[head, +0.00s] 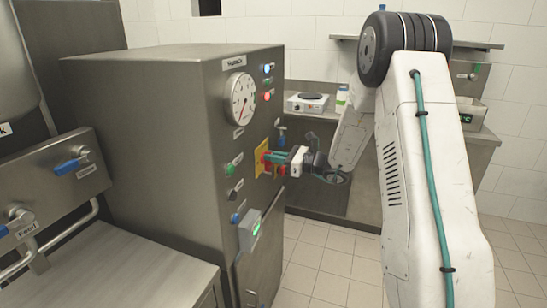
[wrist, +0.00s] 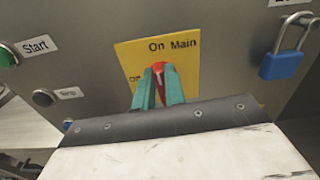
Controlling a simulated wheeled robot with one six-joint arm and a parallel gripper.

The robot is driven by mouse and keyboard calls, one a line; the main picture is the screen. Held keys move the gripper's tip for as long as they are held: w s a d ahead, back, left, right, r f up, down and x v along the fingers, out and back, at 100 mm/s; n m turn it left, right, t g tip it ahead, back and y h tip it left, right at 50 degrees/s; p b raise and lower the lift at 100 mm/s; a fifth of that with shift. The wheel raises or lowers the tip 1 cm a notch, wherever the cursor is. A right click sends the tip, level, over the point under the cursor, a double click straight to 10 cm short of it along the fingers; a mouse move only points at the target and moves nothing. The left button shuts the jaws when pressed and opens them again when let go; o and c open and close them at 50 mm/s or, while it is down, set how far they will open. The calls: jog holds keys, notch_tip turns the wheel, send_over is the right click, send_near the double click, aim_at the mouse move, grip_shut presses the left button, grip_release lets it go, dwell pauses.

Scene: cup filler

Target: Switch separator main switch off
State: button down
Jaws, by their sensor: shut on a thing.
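The main switch has a red rotary handle (wrist: 159,67) on a yellow plate (wrist: 186,67) in the wrist view. The plate reads "On Main" along its top, and a small, unclear label is at its left. The handle's visible end points up toward the "On" side. My gripper (wrist: 158,90) has teal fingers shut on the handle, one on each side, hiding its lower part. In the head view, the yellow plate (head: 260,166) is on the steel cabinet's front, with my gripper (head: 269,157) at it.
A green Start button (wrist: 6,57) and a dark button (wrist: 44,97) are left of the plate. A blue padlock (wrist: 283,65) hangs to the right. The cabinet (head: 150,130) carries a round gauge (head: 240,99) above. Tiled floor (head: 325,265) is clear in front.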

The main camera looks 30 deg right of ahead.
jog(key=n, duration=0.8)
jog(key=shift+s+a+f, duration=0.25)
jog(key=shift+s+a, duration=0.1)
jog(key=n, duration=0.4)
jog(key=shift+s+a+f+n, duration=0.1)
jog(key=shift+f+n, duration=0.1)
jog(key=shift+n, duration=0.2)
jog(key=shift+f+n, duration=0.15)
jog(key=shift+n, duration=0.95)
jog(key=shift+f+n, duration=0.1)
jog(key=shift+n, duration=1)
jog(key=c, duration=1.5)
grip_release()
jog(key=shift+o, duration=0.2)
